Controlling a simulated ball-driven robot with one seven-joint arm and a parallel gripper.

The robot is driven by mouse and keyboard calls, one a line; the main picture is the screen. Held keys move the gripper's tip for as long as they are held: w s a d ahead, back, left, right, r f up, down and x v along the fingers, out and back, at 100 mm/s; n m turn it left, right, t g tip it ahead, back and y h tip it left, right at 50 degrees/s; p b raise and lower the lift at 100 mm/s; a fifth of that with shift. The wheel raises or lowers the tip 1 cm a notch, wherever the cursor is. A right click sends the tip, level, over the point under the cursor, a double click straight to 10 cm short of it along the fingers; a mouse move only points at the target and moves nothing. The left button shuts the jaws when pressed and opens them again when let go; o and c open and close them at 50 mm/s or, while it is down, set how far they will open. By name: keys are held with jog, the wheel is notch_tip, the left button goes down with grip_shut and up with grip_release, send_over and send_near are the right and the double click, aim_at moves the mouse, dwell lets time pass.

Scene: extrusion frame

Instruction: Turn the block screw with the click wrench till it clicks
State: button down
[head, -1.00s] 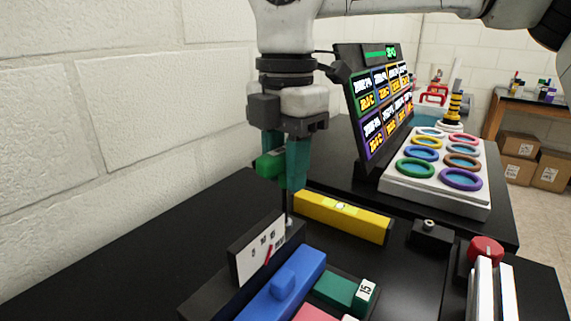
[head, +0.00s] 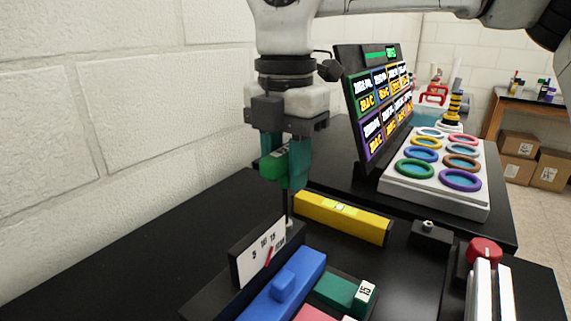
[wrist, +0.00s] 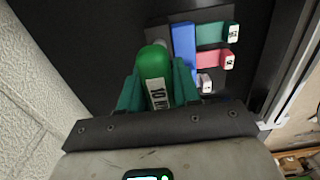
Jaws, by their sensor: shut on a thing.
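My gripper (head: 284,182) is shut on the green click wrench (head: 273,165), with teal fingers on both sides of it. In the wrist view the wrench's green top (wrist: 153,62) sits between the fingers, and its white label reads "10 N", the rest hidden. A thin dark shaft runs down from the fingers to a dark block (head: 296,232) behind a white dial plate (head: 258,250) with a red needle. The shaft's lower end appears to meet the block. The block screw is hidden there, so I cannot tell how it is seated.
A blue bar (head: 300,278), a green piece marked 15 (head: 340,291) and a pink piece (head: 318,314) lie in front. A yellow level (head: 345,216) lies just right of the shaft. A screen (head: 372,110) and ring board (head: 430,185) stand behind. A wall (head: 120,100) is close at left.

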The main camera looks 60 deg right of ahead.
aim_at(287, 148)
jog(key=shift+d+r+p, duration=0.1)
jog(key=shift+r+p, duration=0.7)
jog(key=shift+r, duration=0.75)
jog(key=shift+r, duration=0.1)
jog(key=shift+r+p, duration=1.25)
jog(key=shift+r, duration=0.2)
